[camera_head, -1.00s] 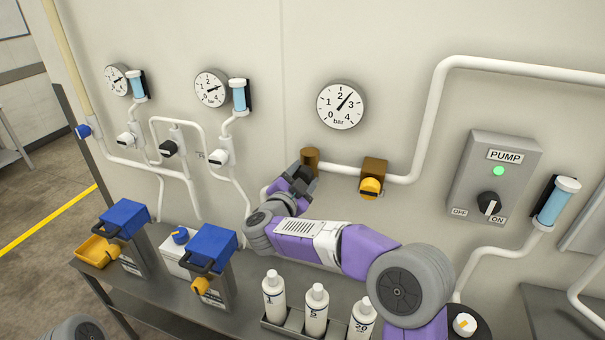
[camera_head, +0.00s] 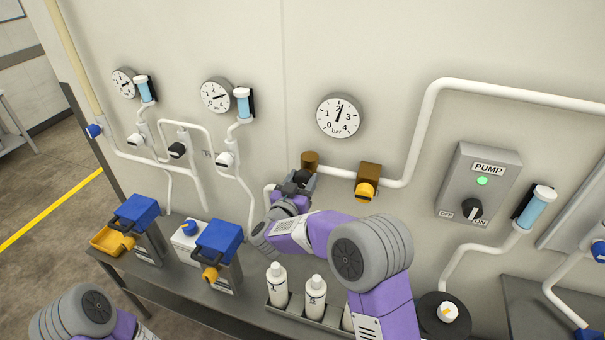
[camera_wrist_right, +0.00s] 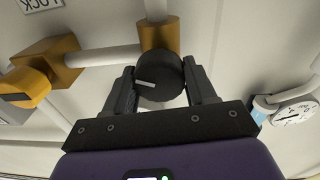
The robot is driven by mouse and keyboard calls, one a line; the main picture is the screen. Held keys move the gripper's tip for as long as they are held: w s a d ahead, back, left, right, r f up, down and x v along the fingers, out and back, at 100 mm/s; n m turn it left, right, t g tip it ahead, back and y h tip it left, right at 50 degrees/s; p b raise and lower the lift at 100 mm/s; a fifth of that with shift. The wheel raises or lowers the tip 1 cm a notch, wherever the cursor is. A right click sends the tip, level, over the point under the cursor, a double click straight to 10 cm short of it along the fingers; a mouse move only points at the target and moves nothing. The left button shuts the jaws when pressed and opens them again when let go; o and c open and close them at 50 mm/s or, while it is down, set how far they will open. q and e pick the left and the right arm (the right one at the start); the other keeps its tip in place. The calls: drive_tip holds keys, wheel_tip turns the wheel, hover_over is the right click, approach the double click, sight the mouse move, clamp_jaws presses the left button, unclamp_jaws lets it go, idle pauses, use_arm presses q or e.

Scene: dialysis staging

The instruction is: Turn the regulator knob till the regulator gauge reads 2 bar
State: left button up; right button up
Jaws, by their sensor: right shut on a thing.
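The regulator gauge (camera_head: 339,116) is the round white dial on the wall, marked 0 to 4 bar. Its needle points close to 2, tilted slightly to its right. Below it, the regulator has a brass body (camera_head: 311,160) on the white pipe. Its dark round knob (camera_wrist_right: 160,82) shows a pale mark toward the left in the right wrist view. My right gripper (camera_head: 299,181) is shut on this knob, one finger on each side; the hand partly hides it in the head view. My left gripper is out of view; only part of that arm shows at the bottom left.
A brass valve with a yellow knob (camera_head: 366,190) sits just right of the regulator. The pump switch box (camera_head: 478,190) has a lit green lamp. White bottles (camera_head: 315,297) stand on the bench under my right arm. Blue-topped units (camera_head: 216,241) stand to the left.

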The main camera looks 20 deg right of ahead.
drive_tip(key=shift+a+n+p, duration=0.1)
drive_tip(key=shift+n+p, duration=0.2)
drive_tip(key=shift+n, duration=0.2)
drive_tip(key=shift+f, duration=0.1)
drive_tip(key=o, duration=1)
drive_tip(key=v, duration=0.7)
drive_tip(key=shift+s+a, duration=0.15)
drive_tip(key=shift+s, duration=0.1)
